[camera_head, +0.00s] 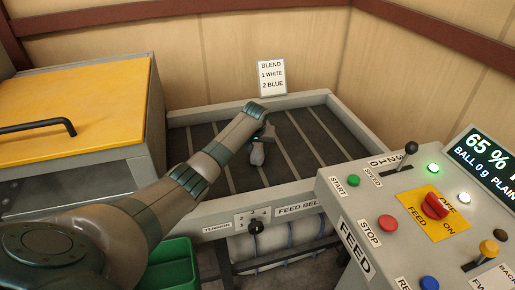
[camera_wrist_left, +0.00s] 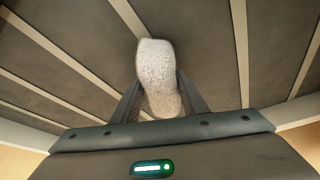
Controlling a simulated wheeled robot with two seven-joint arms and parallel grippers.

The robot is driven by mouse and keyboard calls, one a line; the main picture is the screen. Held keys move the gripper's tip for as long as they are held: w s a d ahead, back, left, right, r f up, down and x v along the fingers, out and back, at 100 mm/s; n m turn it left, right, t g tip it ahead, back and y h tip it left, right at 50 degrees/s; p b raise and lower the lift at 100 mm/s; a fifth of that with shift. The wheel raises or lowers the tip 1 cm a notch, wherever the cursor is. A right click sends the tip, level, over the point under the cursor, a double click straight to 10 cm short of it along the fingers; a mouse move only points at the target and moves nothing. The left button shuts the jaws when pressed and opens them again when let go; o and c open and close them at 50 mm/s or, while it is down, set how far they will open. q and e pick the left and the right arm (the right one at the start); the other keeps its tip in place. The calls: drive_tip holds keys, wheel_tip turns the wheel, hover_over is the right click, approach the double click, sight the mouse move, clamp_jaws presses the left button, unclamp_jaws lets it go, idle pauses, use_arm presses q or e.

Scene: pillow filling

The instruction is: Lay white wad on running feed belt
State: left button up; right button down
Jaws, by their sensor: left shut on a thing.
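My left gripper (camera_head: 261,142) reaches over the feed belt (camera_head: 215,160), a dark surface with pale slats inside a grey frame. It is shut on the white wad (camera_head: 257,155), a pale, fuzzy, oblong lump. In the left wrist view the wad (camera_wrist_left: 157,68) sits between the two fingers and sticks out past their tips, over the belt (camera_wrist_left: 200,45). I cannot tell whether the wad touches the belt. No other wad is visible on the belt. My right gripper is not in view.
A control panel (camera_head: 345,225) with a red feed switch (camera_head: 436,207) and lit lamps stands at the right. A yellow-lidded box (camera_head: 75,110) is at the left, a green bin (camera_head: 172,265) below. A blend sign (camera_head: 272,78) stands behind the belt.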

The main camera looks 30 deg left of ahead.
use_arm(q)
drive_tip(key=o, duration=1.1)
drive_tip(key=shift+w+r, duration=0.1)
drive_tip(key=shift+r, duration=0.4)
drive_tip(key=shift+r+p, duration=0.3)
drive_tip(key=shift+r, duration=0.05)
drive_tip(key=shift+p+v, duration=5.8)
drive_tip(key=shift+p, duration=1.4)
